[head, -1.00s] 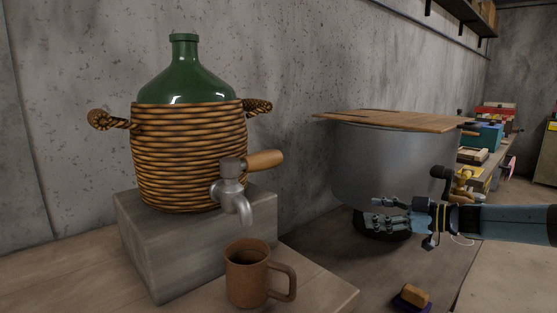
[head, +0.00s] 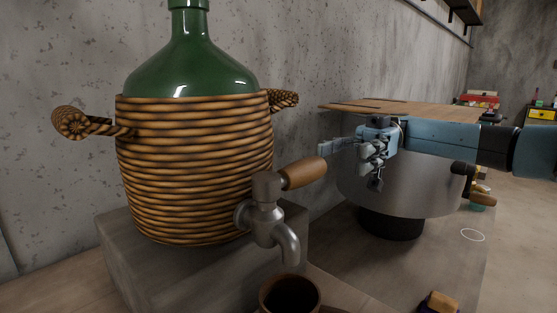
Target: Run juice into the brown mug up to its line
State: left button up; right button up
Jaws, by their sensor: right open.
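The brown mug (head: 268,300) stands upright at the bottom edge of the head view, below the spout, with its lower part cut off. Its inside looks dark; I cannot make out its line or any juice. The metal tap (head: 268,212) sticks out of the wicker-wrapped green jug (head: 190,160). Its wooden handle (head: 304,172) points to the right. No stream shows at the spout. My left gripper is not in view.
The jug stands on a grey block (head: 165,275). A large metal pot (head: 420,190) with a wooden lid (head: 400,108) stands behind my right gripper. A small block with a tan top (head: 440,302) lies at the lower right.

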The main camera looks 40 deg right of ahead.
aim_at(321, 162)
jog(key=a, duration=0.2)
jog(key=a+p, duration=0.1)
jog(key=a, duration=0.1)
jog(key=a+p, duration=0.1)
jog(key=a, duration=0.2)
jog(key=shift+s+r, duration=0.15)
jog(key=shift+s, duration=0.15)
jog(key=shift+a, duration=1.9)
jog(key=c, duration=0.4)
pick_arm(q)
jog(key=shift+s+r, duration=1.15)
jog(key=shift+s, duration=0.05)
pick_arm(e)
grip_shut()
